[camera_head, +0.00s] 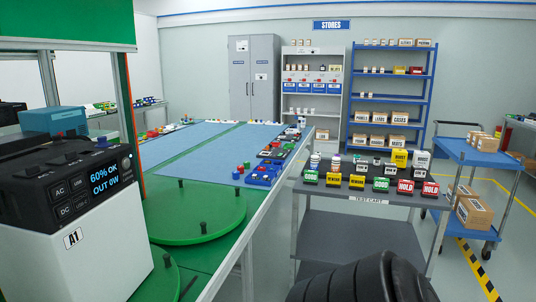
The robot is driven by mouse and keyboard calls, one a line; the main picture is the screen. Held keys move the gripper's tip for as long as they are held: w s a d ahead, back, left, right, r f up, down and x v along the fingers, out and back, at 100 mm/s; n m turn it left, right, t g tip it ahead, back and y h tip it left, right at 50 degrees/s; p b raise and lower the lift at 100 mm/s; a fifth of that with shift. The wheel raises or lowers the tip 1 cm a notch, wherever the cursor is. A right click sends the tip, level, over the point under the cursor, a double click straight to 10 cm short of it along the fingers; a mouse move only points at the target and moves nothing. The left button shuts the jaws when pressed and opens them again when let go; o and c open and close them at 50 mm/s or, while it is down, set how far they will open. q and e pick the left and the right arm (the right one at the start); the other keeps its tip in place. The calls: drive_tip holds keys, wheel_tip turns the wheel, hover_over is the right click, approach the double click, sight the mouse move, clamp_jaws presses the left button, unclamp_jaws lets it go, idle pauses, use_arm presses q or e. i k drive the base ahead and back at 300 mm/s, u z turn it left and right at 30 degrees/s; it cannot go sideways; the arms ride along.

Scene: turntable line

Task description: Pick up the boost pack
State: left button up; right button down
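A small yellow box (400,158) stands upright at the back of the test cart's (369,200) top; its small label seems to read "BOOST", so it looks like the boost pack. A white and dark device (421,161) stands just right of it. Rows of small tagged items, including green (381,184), red (405,186) and yellow (357,181) ones, stand in front of it. Neither of my grippers shows. A black ribbed form rises at the bottom edge in front of the cart, with no fingertips visible.
A large white and black power unit (75,215) marked A1 fills the near left. Green turntables (198,212) and a blue-topped bench (185,150) lie beside it. A blue trolley (473,155) with cartons stands right of the cart. The cart's lower shelf is bare.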

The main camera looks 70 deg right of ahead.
sight(399, 156)
drive_tip(key=z, duration=3.2)
